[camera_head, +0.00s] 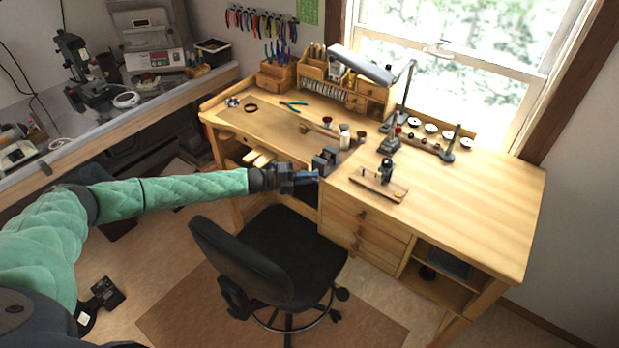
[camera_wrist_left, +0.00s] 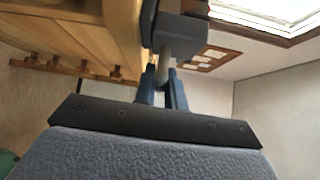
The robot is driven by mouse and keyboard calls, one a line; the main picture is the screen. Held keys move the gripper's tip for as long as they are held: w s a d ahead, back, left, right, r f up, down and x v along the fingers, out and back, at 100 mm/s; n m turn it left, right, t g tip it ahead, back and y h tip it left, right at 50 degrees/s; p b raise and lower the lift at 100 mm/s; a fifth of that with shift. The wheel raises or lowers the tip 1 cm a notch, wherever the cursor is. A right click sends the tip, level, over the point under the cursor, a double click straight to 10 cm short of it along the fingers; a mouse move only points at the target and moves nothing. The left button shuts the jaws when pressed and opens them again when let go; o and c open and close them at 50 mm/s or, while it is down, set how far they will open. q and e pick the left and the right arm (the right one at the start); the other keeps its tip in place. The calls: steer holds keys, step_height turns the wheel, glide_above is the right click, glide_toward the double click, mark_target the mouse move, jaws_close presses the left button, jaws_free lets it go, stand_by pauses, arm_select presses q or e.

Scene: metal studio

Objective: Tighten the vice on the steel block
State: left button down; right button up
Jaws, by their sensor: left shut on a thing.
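The small dark grey vice (camera_head: 325,160) is at the front edge of the wooden bench, left of the drawers. In the left wrist view its dark body (camera_wrist_left: 180,30) is close ahead, with a grey rod-like handle (camera_wrist_left: 167,62) hanging from it. My left gripper (camera_head: 312,177) is at the vice's front, below its top. In the left wrist view the blue fingers of my left gripper (camera_wrist_left: 163,90) are shut around the handle. The steel block cannot be made out; the jaw opening is too small to see clearly.
The bench top (camera_head: 460,195) is clear on the right. A small wooden stand (camera_head: 378,186) is right of the vice; a white bottle (camera_head: 344,136) is behind it. A black chair (camera_head: 250,260) stands below my left forearm. A side counter (camera_head: 110,115) is at left.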

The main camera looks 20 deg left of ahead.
arm_select(q)
steer(key=shift+r+m+g+y+p, duration=0.1)
steer(key=shift+m+g+y+p, duration=0.3)
steer(key=shift+m+y, duration=0.75)
steer(key=shift+m+y+p, duration=0.45)
steer(key=shift+m+y, duration=0.1)
steer(key=shift+y, duration=0.4)
steer(key=shift+m+y, duration=0.4)
steer(key=shift+y, duration=0.2)
steer(key=shift+d+m+y, duration=0.1)
steer(key=shift+m+y, duration=0.6)
steer(key=shift+y, duration=0.4)
steer(key=shift+s+f+m+t+y, duration=0.15)
steer(key=shift+m+t+y, duration=0.35)
steer(key=shift+y, duration=0.6)
